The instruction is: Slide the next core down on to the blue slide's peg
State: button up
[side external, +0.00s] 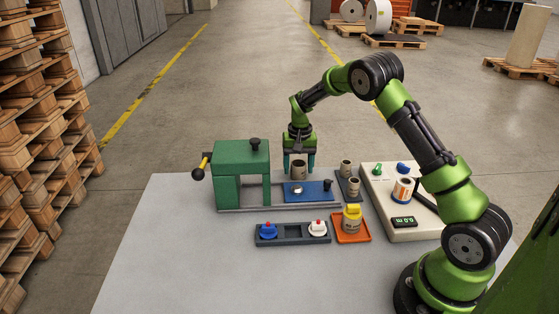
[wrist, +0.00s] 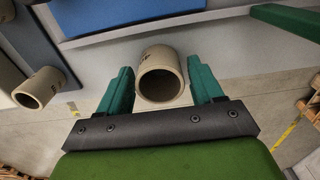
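My gripper (side external: 299,165) points down behind or above the blue slide (side external: 318,194). It is shut on a beige hollow core (side external: 299,167), which stands upright between the teal fingers. In the wrist view the same core (wrist: 160,75) shows its open end between the fingertips (wrist: 160,82). The blue slide also shows at the top of the wrist view (wrist: 100,14). A pale round fitting (side external: 297,189) shows on the slide, below the held core in the picture. I cannot clearly make out the peg, or how high the core is above the slide.
A green press (side external: 242,157) stands left of the slide. Two cores (side external: 346,168) (side external: 353,187) stand on a dark rack to the right. The front table is clear.

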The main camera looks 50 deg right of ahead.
jog(key=c, duration=0.4)
jog(key=shift+r, duration=3.5)
jog(key=shift+c, duration=0.3)
